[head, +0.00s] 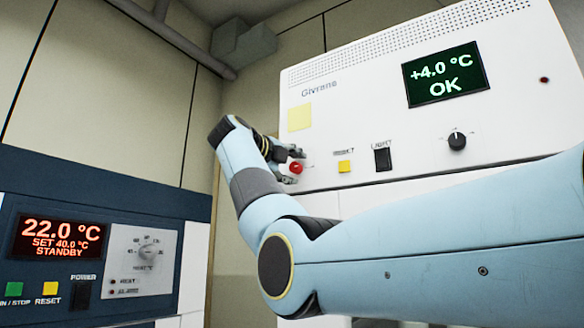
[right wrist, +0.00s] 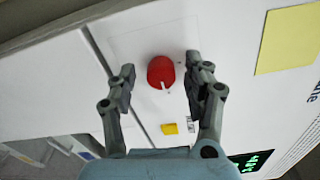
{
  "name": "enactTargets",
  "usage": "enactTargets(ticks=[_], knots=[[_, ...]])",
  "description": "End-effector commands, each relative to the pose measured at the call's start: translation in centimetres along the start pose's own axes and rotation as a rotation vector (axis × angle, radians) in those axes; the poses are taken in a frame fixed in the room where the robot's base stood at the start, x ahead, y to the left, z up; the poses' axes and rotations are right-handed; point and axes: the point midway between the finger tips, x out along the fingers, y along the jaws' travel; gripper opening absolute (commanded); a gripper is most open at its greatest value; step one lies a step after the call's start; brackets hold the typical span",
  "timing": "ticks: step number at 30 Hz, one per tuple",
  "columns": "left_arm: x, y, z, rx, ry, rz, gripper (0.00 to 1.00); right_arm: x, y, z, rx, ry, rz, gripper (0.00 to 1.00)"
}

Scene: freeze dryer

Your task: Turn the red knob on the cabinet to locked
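The red knob (head: 296,168) is on the lower left of the white cabinet's front (head: 375,120). In the right wrist view the red knob (right wrist: 160,71) has a white pointer mark at its lower edge in that picture. My right gripper (head: 284,158) is at the knob, its fingers partly overlapping it in the head view. In the right wrist view the right gripper (right wrist: 160,65) is open, with one finger on each side of the knob and a gap to both. I cannot tell how deep the fingertips reach. My left gripper is not in view.
A yellow button (head: 344,167), a black rocker switch (head: 382,159) and a black knob (head: 457,141) sit to the right of the red knob. A yellow note (head: 299,117) is above it. A dark blue unit (head: 100,195) stands at left. My right arm crosses the lower right.

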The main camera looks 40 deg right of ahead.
Motion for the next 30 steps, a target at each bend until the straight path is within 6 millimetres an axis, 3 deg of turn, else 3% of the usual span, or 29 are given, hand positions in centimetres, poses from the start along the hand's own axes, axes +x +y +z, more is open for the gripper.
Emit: enactTargets(ticks=[10, 21, 30], knots=[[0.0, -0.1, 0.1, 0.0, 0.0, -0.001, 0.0, -1.0, -0.1, 0.1, 0.001, -0.003, -0.001, 0.51], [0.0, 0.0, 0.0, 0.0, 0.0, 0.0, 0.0, -8.7, 0.1, 0.1, 0.001, -0.004, 0.002, 0.51], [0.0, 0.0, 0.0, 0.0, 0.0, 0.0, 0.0, -11.9, 0.1, 0.0, -0.001, 0.0, 0.0, 0.51]])
